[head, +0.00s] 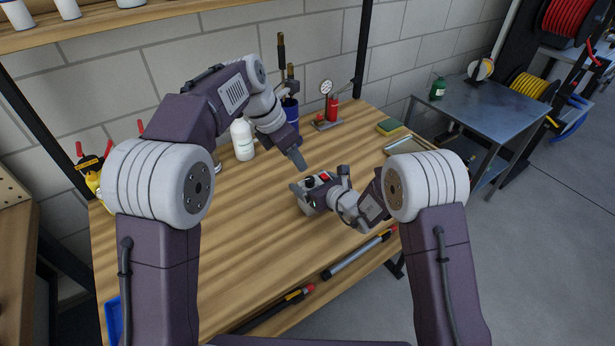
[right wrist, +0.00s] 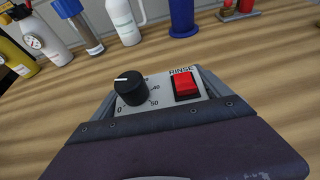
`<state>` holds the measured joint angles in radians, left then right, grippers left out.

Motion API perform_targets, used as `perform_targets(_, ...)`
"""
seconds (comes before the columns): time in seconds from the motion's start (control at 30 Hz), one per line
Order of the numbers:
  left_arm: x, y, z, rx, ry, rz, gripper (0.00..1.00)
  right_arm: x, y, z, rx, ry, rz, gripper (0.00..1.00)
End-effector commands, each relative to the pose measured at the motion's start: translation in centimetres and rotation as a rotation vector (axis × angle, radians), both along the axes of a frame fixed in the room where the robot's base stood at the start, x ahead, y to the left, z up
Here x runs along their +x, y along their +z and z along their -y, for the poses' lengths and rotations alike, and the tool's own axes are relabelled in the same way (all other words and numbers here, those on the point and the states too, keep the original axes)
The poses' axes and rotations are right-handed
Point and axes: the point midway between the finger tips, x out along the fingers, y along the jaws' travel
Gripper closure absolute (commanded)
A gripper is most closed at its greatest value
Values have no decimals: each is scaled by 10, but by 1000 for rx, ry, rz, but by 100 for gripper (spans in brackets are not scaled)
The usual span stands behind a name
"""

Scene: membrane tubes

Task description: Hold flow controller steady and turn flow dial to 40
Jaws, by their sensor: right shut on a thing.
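The flow controller (head: 311,193) is a small grey box on the wooden bench. In the right wrist view its panel (right wrist: 157,89) carries a black flow dial (right wrist: 130,89) and a red RINSE button (right wrist: 186,87). The numbers 0, 40 and 50 show around the dial. A white pointer line is on its top, but the exact setting cannot be read. My right gripper (head: 322,192) is shut on the controller, with fingers at its sides. My left gripper (head: 298,158) hangs just above and left of the controller, apart from it. Its finger gap cannot be made out.
Behind stand a white bottle (head: 242,140), a blue cup (head: 290,112) and a red cylinder with a gauge (head: 332,107). A green-yellow sponge (head: 389,127) lies at back right. A grey tube (head: 357,255) lies near the front edge. The bench left of the controller is clear.

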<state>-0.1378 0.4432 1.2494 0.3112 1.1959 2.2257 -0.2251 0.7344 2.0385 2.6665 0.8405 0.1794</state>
Motion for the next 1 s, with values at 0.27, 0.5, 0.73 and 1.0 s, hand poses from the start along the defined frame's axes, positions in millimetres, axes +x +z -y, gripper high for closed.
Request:
perform_targets(0.27,13,-63,21,0,-2,-6,66,0,1,0,1,0,2,70)
perform_targets(0.5,20,-87,30,0,-2,0,66,0,1,0,1,0,2,70)
perform_targets(0.73,20,-88,31,0,-2,0,66,0,1,0,1,0,2,70)
perform_targets(1.0,20,-88,31,-1,-3,-1,100,0,1,0,1,0,2,70)
